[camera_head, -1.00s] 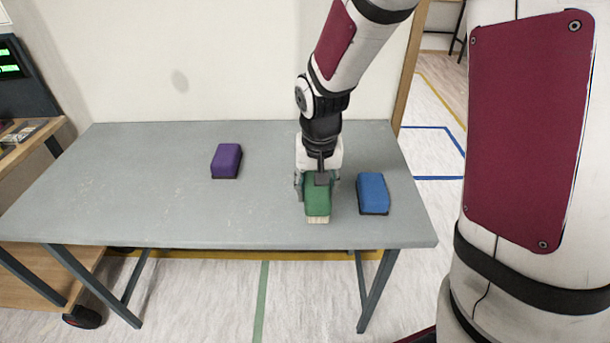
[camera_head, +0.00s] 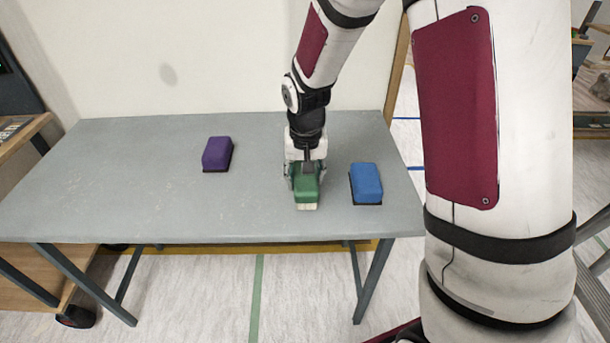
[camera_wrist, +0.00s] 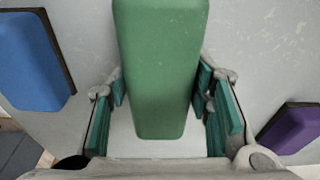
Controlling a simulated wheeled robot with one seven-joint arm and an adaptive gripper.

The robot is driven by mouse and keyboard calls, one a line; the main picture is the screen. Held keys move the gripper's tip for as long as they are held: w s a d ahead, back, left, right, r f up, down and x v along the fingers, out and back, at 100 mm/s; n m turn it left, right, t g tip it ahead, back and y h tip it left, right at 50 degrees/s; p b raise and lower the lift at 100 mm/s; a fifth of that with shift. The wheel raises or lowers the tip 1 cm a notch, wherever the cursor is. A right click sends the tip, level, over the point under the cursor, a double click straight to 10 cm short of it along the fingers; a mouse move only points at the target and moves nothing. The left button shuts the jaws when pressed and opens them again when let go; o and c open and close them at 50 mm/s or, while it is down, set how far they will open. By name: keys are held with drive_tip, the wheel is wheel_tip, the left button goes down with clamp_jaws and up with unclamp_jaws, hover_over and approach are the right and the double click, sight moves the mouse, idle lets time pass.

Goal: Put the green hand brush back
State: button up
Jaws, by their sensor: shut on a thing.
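The green hand brush (camera_head: 306,188) has a green block body and pale bristles below. It is toward the front right of the grey table (camera_head: 130,190). My gripper (camera_head: 306,178) comes down over it from above, shut on its sides. In the wrist view the green brush (camera_wrist: 160,65) lies between the teal finger pads of my gripper (camera_wrist: 165,100). I cannot tell whether the bristles touch the table or hang just above it.
A blue brush (camera_head: 366,184) lies close to the right of the green one. A purple brush (camera_head: 217,154) lies farther left and back. The left half and front left of the table are clear. A wall stands behind the table.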

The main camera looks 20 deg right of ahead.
drive_tip(key=shift+f, duration=0.4)
drive_tip(key=o, duration=1.2)
drive_tip(key=shift+r, duration=0.2)
wheel_tip(320, 180, up, 14)
drive_tip(key=s+f+p, duration=0.1)
drive_tip(key=s+p, duration=0.1)
drive_tip(key=s+r+n, duration=0.1)
drive_tip(key=s+r, duration=0.3)
drive_tip(key=s, duration=0.3)
drive_tip(key=s+r, duration=0.5)
drive_tip(key=s, duration=0.3)
drive_tip(key=s+n, duration=0.2)
drive_tip(key=s, duration=1.3)
wheel_tip(320, 180, up, 12)
drive_tip(key=t+p, duration=0.2)
drive_tip(key=p, duration=0.9)
drive_tip(key=shift+s+d+y, duration=0.1)
drive_tip(key=shift+d+y, duration=0.05)
drive_tip(key=shift+y, duration=0.15)
